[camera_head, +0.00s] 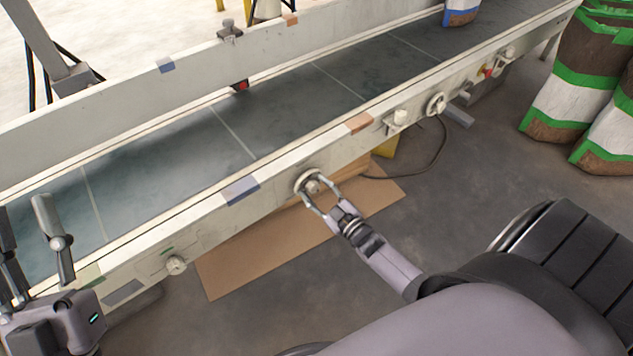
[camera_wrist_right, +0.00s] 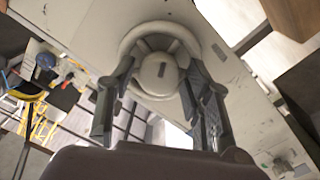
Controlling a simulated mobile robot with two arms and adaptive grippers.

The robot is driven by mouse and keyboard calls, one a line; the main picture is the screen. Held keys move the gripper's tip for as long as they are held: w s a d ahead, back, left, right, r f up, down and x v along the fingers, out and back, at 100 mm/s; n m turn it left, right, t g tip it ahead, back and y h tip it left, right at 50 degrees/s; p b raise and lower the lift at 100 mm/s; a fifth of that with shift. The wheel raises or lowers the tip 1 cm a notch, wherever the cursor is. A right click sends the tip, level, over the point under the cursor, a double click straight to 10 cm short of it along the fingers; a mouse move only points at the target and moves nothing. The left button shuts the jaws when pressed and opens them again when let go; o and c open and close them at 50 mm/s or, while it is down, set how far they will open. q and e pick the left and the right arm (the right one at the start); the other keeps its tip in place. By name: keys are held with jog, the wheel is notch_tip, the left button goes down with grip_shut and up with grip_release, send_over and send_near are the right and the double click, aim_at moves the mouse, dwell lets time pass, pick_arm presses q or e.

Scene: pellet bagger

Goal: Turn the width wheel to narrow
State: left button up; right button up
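A pale round handwheel (camera_head: 313,185) with a central hub sits on the near side rail of the conveyor. It fills the upper middle of the right wrist view (camera_wrist_right: 160,72). My right gripper (camera_head: 316,196) is at this wheel, its fingers spread on either side of the hub and overlapping the rim. Whether the fingertips press on it cannot be told. No width marking is readable. My left gripper (camera_head: 34,240) is at the lower left, its fingers apart and empty, over the conveyor's near edge.
The dark conveyor belt (camera_head: 290,105) runs diagonally behind the rail. A small knob (camera_head: 176,265) lies left along the rail; other fittings (camera_head: 436,103) lie right. Cardboard (camera_head: 265,245) is on the floor below. Striped sacks (camera_head: 580,85) stand at the right.

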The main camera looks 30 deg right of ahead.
jog(key=shift+o, duration=0.6)
jog(key=shift+s, duration=0.1)
jog(key=s, duration=1.1)
jog(key=shift+s+d, duration=0.35)
jog(key=shift+d, duration=0.1)
